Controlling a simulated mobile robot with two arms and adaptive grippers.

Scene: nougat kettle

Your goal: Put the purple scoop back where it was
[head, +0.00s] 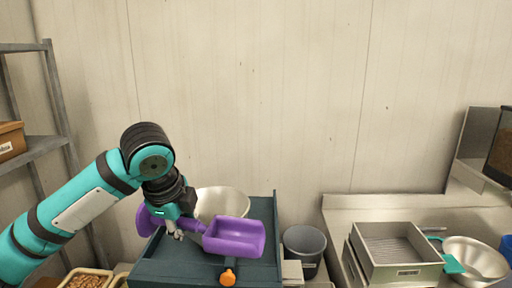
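The purple scoop (233,238) is above the dark teal-grey cart top (262,212), its wide end to the right and its handle reaching left past my gripper. My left gripper (184,228) is closed around the handle part of the scoop; the fingers are partly hidden. From this view I cannot tell whether the scoop touches the cart surface. My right gripper is not in view.
A pale bowl (222,202) stands just behind the scoop. An orange knob (228,277) is at the cart's front. A grey bucket (304,243) stands to the right. A metal tray (397,248) and a metal bowl (477,256) with a teal-handled tool (453,264) are further right.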

